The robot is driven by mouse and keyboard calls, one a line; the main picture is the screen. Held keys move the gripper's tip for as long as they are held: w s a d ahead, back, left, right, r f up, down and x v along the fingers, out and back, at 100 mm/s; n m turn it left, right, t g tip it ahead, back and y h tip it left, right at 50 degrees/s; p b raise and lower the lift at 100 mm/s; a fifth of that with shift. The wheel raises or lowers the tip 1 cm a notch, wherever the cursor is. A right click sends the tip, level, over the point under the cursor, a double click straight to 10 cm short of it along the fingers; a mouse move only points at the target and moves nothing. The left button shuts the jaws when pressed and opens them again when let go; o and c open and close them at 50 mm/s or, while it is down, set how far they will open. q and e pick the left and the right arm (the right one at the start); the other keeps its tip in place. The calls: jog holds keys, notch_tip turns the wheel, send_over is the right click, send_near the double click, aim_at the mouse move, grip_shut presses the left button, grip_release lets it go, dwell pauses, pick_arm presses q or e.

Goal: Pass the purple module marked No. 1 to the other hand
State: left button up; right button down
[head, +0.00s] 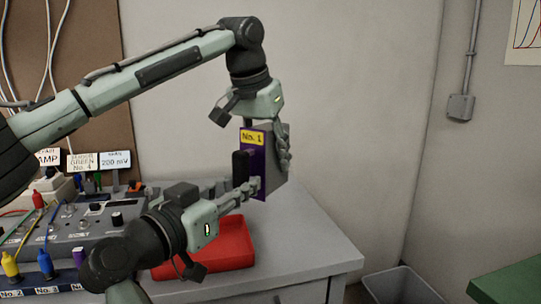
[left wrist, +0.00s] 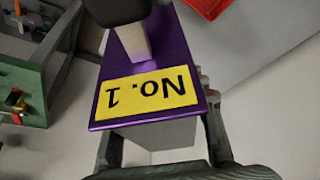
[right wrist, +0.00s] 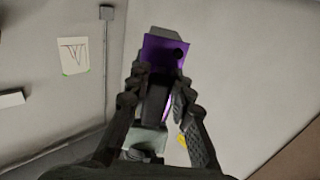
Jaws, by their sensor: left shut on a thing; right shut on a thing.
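The purple module marked No. 1 (head: 253,190) is held in the air above the right end of the bench, its purple face with the yellow label turned left. My left gripper (head: 283,152) comes from above and is shut on its grey body. In the left wrist view the label of the module (left wrist: 150,95) appears upside down between the fingers. My right gripper (head: 249,186) comes from below and is shut on the module's black handle (head: 240,167). In the right wrist view its fingers (right wrist: 160,85) flank the handle, with the purple plate (right wrist: 160,50) beyond.
A red tray (head: 225,245) lies on the bench below the module. A grey control panel (head: 75,240) with coloured plugs and cables stands at the left, with sign cards behind. The grey bench top (head: 300,245) is clear at the right. A bin (head: 400,285) stands on the floor.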

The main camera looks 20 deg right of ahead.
jog(key=c, duration=1.3)
grip_release()
jog(key=shift+a, duration=0.1)
